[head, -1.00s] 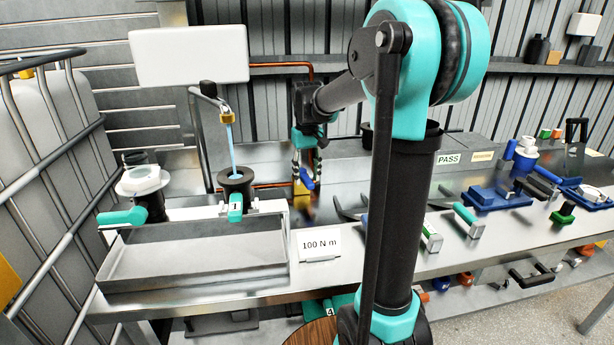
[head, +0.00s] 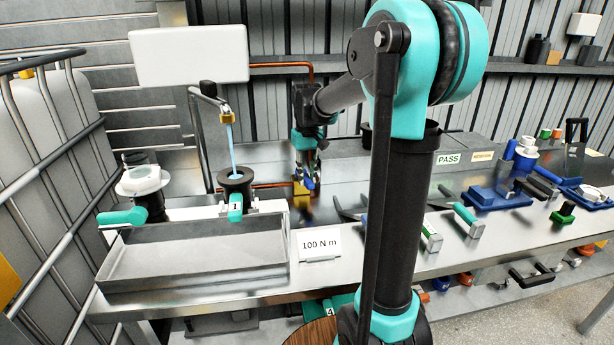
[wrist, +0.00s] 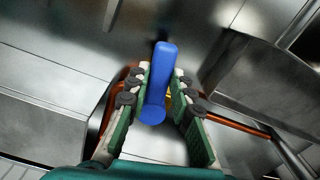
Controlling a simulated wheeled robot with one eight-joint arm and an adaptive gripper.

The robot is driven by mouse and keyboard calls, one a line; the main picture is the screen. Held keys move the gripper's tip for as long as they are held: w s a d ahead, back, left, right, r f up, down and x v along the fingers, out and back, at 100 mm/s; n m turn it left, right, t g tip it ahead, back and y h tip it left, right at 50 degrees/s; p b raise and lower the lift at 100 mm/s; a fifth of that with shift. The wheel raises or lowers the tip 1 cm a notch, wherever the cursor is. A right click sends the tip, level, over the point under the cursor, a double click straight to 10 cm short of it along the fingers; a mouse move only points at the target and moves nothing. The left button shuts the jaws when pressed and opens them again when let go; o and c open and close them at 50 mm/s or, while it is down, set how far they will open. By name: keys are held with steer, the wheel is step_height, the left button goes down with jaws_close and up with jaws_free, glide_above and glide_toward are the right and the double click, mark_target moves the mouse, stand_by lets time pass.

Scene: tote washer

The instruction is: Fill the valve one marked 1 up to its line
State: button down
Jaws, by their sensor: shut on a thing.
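The valve marked 1 (head: 235,205) has a teal handle and a black cup-shaped body (head: 236,179), standing behind the shallow metal tray. A light-blue stream of water (head: 231,144) runs from a brass spout (head: 227,117) down into its open top. The fill line and the level inside cannot be made out. My gripper (head: 305,172) is to the right of the valve, pointing down. It is shut on a blue lever (wrist: 158,85), which sits on a yellow brass valve body (head: 302,194) on the bench. The wrist view shows the lever between the green finger pads.
A shallow metal tray (head: 196,278) lies in front of the valve. A white-topped valve with a teal handle (head: 143,181) stands to its left. A "100 N m" card (head: 319,244) stands in front. Copper pipe (wrist: 238,125) runs close by my fingers.

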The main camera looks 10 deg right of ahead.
steer(key=shift+a+m, duration=0.6)
steer(key=shift+m, duration=0.7)
steer(key=c, duration=1.3)
jaws_free()
step_height(320, 180, up, 12)
